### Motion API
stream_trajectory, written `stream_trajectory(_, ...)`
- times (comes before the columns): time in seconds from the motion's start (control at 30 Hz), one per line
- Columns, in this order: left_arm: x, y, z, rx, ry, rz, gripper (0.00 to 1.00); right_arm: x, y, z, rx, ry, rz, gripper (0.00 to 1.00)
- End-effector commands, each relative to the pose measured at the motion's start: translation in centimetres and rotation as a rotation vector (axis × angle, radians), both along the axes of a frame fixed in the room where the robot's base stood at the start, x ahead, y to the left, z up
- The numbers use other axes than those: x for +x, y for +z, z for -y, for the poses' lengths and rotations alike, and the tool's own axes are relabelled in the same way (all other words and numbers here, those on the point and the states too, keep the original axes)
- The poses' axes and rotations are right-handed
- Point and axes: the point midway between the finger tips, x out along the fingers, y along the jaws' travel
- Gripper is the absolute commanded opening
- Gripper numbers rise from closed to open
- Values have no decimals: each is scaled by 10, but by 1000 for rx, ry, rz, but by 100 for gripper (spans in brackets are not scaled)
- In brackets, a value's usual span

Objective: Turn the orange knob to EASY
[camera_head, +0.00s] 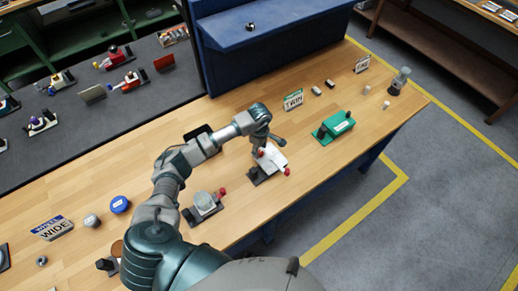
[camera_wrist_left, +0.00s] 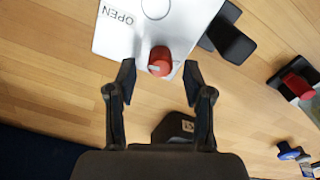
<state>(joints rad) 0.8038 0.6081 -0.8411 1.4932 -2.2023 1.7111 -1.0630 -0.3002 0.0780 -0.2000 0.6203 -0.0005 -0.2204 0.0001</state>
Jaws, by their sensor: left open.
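A red-orange knob (camera_wrist_left: 160,61) sits at the edge of a white panel (camera_wrist_left: 120,28) printed with OPEN. I see no EASY marking that I can read. My left gripper (camera_wrist_left: 160,76) is open, its two fingers at either side of the knob's lower part in the wrist view; I cannot tell whether they touch it. In the head view my left gripper (camera_head: 262,143) is above the white device (camera_head: 273,160), which shows red parts, one at its right end (camera_head: 287,172). The fingers partly hide the device. My right gripper is not in view.
A grey device with a red knob (camera_head: 204,203) stands nearer on the wooden table (camera_head: 300,130). A green device (camera_head: 334,126) stands to the right. A black block (camera_wrist_left: 175,128) lies below my fingers in the wrist view. A blue cabinet (camera_head: 250,50) stands behind.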

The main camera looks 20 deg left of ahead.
Motion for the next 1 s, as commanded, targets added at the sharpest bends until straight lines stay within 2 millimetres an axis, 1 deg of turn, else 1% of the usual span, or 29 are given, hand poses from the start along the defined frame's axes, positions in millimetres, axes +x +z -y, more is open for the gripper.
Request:
stream_trajectory(0.1,0,-9,1,0,-1,0,51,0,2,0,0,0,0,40)
stream_trajectory(0.2,0,-13,0,0,-1,0,51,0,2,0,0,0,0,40)
stream_trajectory(0.43,0,-14,-2,-2,0,0,51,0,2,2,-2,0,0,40)
stream_trajectory(0.63,0,-14,-2,-2,0,0,1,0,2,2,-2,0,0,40)
stream_trajectory(0.67,0,-14,-2,-2,0,0,0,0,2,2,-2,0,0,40)
stream_trajectory(1.0,0,-14,-2,-1,3,-1,0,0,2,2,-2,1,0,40)
